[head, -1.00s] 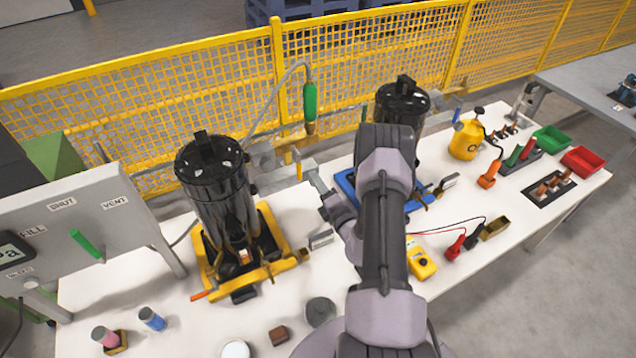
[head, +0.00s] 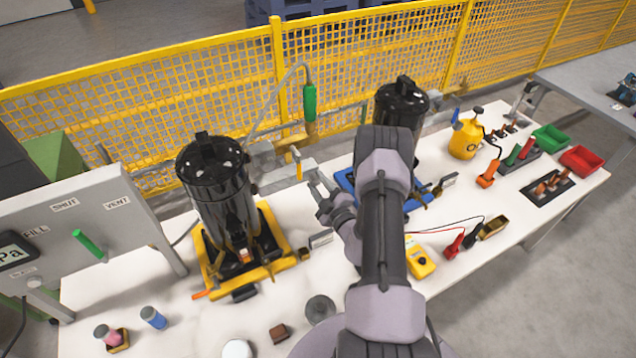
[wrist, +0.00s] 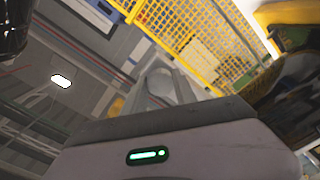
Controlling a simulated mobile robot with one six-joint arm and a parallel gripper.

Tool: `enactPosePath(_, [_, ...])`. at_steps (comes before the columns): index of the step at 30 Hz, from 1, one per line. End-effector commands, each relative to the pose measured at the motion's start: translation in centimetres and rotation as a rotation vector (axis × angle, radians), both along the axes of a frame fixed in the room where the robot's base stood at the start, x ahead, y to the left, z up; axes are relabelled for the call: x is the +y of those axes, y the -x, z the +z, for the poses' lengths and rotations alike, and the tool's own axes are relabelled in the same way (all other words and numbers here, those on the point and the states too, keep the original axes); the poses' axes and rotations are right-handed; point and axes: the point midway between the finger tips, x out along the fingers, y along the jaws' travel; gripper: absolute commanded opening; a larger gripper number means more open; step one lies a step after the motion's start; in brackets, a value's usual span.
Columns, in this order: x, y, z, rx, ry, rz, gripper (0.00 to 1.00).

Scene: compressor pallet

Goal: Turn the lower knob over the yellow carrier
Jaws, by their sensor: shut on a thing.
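The yellow carrier (head: 276,272) stands on the white table and holds a tall black canister (head: 215,200). Small dark stubs (head: 253,188) show on the canister's right side. They may be knobs, but they are too small to tell which is the lower knob. My gripper (head: 318,192) is right of the canister, apart from it in the picture, by the grey fittings at the table's back. In the wrist view its grey jaws (wrist: 166,88) are seen end-on. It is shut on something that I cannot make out. A dark canister edge (wrist: 14,28) shows at upper left there.
A yellow lever (head: 297,160) and a hanging green-handled hose (head: 310,104) are just behind my gripper. A second black canister (head: 402,103) on a blue carrier (head: 345,184) stands to the right, partly behind my arm. A yellow mesh fence (head: 180,95) runs behind the table.

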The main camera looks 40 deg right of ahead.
Motion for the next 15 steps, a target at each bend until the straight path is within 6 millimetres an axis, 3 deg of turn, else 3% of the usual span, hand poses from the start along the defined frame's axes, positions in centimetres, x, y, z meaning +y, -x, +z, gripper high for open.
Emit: enactPosePath(15, [0.16,0.04,-0.16,-0.11,-0.472,0.0,0.0])
